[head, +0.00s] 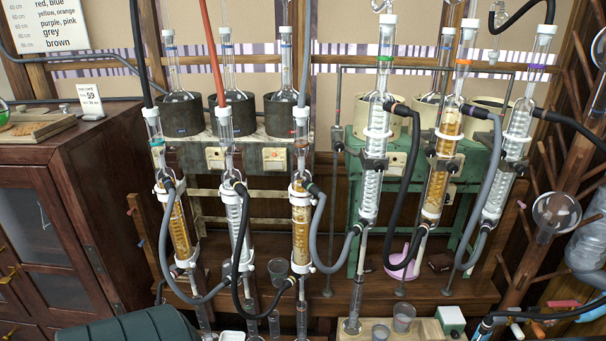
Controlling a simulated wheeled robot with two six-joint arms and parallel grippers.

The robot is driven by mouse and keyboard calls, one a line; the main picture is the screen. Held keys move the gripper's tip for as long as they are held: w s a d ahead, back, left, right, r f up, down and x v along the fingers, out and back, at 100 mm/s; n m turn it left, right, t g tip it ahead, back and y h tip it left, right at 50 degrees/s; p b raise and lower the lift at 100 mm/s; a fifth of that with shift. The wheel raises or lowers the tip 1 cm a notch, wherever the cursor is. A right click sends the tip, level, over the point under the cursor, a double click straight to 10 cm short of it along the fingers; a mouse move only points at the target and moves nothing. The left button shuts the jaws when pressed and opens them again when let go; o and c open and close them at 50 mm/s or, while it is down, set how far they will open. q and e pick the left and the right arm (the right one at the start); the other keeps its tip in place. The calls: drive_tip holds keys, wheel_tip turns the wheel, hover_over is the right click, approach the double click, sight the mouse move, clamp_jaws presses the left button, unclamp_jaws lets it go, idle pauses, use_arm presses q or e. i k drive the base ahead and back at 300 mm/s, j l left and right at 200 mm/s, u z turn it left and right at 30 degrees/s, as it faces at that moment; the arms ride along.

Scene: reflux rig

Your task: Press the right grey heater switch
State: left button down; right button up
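Three dark grey heaters stand in a row on a worn whitish stand (248,141) at the back left, each with a glass flask in it. The right grey heater (285,119) is the one nearest the picture's middle. Below it on the stand's front is a cream switch plate (274,160), partly beside a glass condenser (301,218) standing in front. Another cream switch plate (215,158) is to its left. The switch positions are too small to tell. Neither of my grippers is in view.
Several upright condensers with looping grey and black hoses (318,235) stand in front of the stands. A green stand (478,160) with cream heaters is to the right. A dark wooden cabinet (110,165) is at left, a wooden rack (535,215) at right. Glass cups (404,318) are low in front.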

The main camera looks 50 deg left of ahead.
sight(275, 165)
drive_tip(key=u, duration=1.95)
drive_tip(key=i+j+z, duration=0.1)
drive_tip(key=j, duration=0.35)
drive_tip(key=i+j+z, duration=0.1)
drive_tip(key=j, duration=0.35)
drive_tip(key=i+j+z, duration=0.1)
drive_tip(key=j, duration=0.4)
drive_tip(key=i+j+z, duration=0.1)
drive_tip(key=j, duration=0.35)
drive_tip(key=i+j, duration=0.15)
drive_tip(key=j, duration=0.35)
drive_tip(key=z, duration=0.05)
